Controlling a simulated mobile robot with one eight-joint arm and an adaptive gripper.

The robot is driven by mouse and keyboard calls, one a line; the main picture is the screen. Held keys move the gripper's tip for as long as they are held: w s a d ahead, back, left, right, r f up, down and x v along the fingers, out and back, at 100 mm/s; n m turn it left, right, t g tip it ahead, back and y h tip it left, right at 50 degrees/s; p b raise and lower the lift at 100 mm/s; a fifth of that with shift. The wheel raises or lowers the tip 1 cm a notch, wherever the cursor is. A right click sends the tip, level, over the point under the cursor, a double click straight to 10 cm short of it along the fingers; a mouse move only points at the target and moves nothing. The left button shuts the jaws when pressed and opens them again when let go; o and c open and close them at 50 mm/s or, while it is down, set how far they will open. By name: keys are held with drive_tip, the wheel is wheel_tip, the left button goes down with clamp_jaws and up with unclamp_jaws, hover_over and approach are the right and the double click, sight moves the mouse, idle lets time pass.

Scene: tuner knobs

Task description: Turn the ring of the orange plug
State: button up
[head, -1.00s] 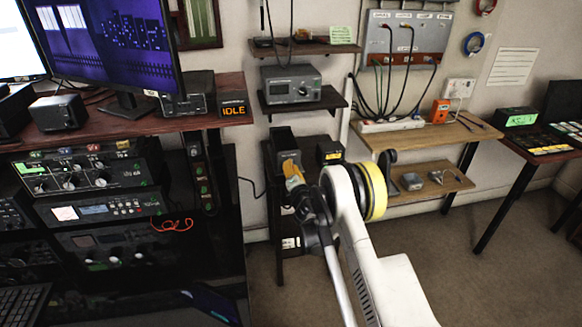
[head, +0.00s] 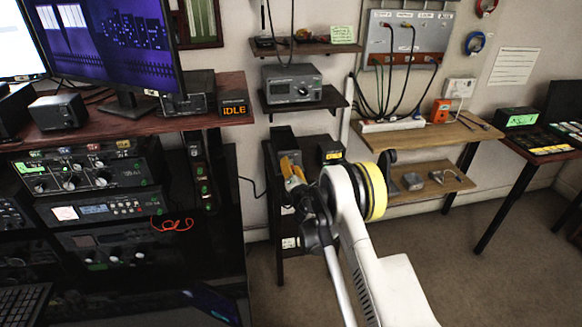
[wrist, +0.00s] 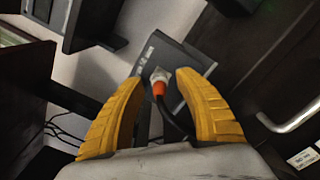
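The orange plug (wrist: 158,87) shows in the wrist view, with a silvery metal ring (wrist: 159,75) at its far end against a dark grey box (wrist: 190,62). A black cable runs from the plug back toward my gripper. My gripper (wrist: 158,78) has two yellow fingers, open and well apart, one on each side of the plug in the picture. A gap shows between each finger and the plug. In the head view my gripper (head: 292,168) is in front of the dark box (head: 284,142) on the low shelf; the plug cannot be made out there.
A second dark box (head: 330,151) with a yellow label stands to the right. A shelf with a grey instrument (head: 291,84) is above. The rack (head: 85,172) is to the left. A metal handle (wrist: 290,122) is at the right in the wrist view.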

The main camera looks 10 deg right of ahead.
drive_tip(key=shift+d, duration=0.1)
drive_tip(key=s, duration=0.7)
drive_tip(key=shift+s, duration=0.3)
drive_tip(key=s+d+r+m+g+h, duration=0.1)
drive_tip(key=s+d+r+m+h, duration=0.15)
drive_tip(key=r+m, duration=0.45)
drive_tip(key=s+d+r+m+g+h, duration=0.1)
drive_tip(key=s+d+r+m+g, duration=0.2)
drive_tip(key=r, duration=0.8)
drive_tip(key=s+r+m+g, duration=0.1)
drive_tip(key=s+r+m, duration=0.25)
drive_tip(key=s, duration=0.35)
drive_tip(key=s+r+m+g, duration=0.1)
drive_tip(key=s+r+m, duration=0.2)
drive_tip(key=s+m, duration=0.25)
drive_tip(key=s+a+f+m+g+y, duration=0.1)
drive_tip(key=s+m, duration=0.1)
drive_tip(key=s, duration=0.7)
drive_tip(key=s+a+f+m+g+y, duration=0.1)
drive_tip(key=s+a+f+m+g, duration=0.1)
drive_tip(key=s, duration=0.8)
drive_tip(key=s+a+f+m+g+y, duration=0.1)
drive_tip(key=s+a+f+m+g, duration=0.1)
drive_tip(key=s, duration=0.7)
drive_tip(key=shift+s+a+f+m, duration=0.15)
drive_tip(key=shift+a+f+m, duration=0.1)
drive_tip(key=shift+m, duration=0.45)
